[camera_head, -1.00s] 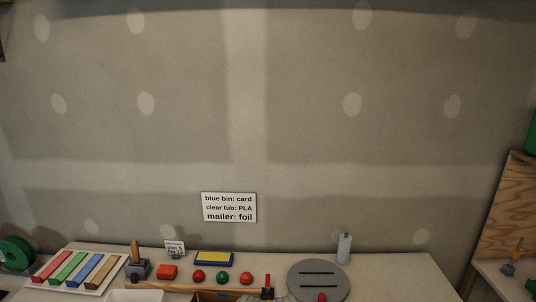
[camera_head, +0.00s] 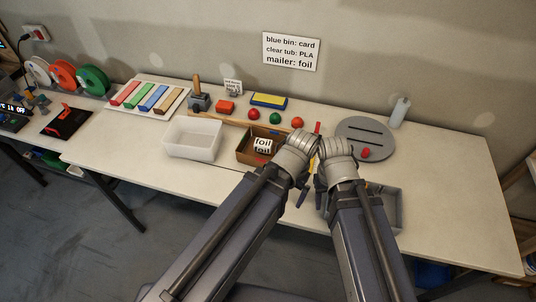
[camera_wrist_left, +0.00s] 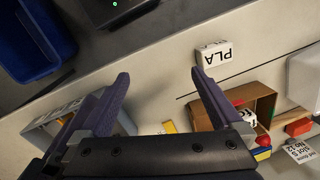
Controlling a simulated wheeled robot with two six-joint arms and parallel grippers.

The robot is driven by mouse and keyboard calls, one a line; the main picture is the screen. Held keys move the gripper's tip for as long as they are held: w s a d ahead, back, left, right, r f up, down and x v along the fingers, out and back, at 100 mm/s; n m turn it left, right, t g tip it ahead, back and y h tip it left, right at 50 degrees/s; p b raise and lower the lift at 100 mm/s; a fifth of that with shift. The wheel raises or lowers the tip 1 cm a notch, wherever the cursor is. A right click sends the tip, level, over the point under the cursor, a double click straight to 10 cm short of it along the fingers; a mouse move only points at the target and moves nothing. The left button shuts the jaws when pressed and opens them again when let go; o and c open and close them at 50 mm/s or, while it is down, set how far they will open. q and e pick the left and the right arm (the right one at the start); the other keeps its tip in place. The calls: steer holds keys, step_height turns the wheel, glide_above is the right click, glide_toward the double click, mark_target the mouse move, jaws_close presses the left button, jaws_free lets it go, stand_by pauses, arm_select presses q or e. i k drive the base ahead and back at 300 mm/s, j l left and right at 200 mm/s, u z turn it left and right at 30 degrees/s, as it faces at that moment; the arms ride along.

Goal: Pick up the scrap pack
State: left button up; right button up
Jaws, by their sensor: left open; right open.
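White packs with printed labels show, but I cannot tell which is the scrap pack. One marked "foil" (camera_head: 263,146) sits in the open cardboard box (camera_head: 243,157) in the head view. One marked "PLA" (camera_wrist_left: 217,54) lies on the tabletop in the left wrist view, apart from the fingers. Another white labelled piece (camera_wrist_left: 62,112) shows at the grey bin (camera_wrist_left: 42,130), partly hidden. My left gripper (camera_wrist_left: 160,82) is open and empty above the table. My right gripper (camera_head: 319,190) is open near the grey bin; the arms hide much of it.
A clear tub (camera_head: 192,139) stands left of the cardboard box. Colored bars on a white tray (camera_head: 183,103), red and green balls and a grey round plate (camera_head: 351,129) are behind. A blue bin (camera_wrist_left: 25,45) is below the table edge. The tabletop's front left is clear.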

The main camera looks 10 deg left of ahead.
mark_target(263, 145)
steer(key=j+z, duration=0.1)
steer(key=z, duration=0.25)
steer(key=j+z, duration=0.1)
steer(key=z, duration=0.25)
steer(key=k+j+z, duration=0.1)
steer(key=z, duration=0.25)
steer(key=k+j+z, duration=0.65)
steer(key=k+j, duration=0.4)
steer(key=k, duration=0.15)
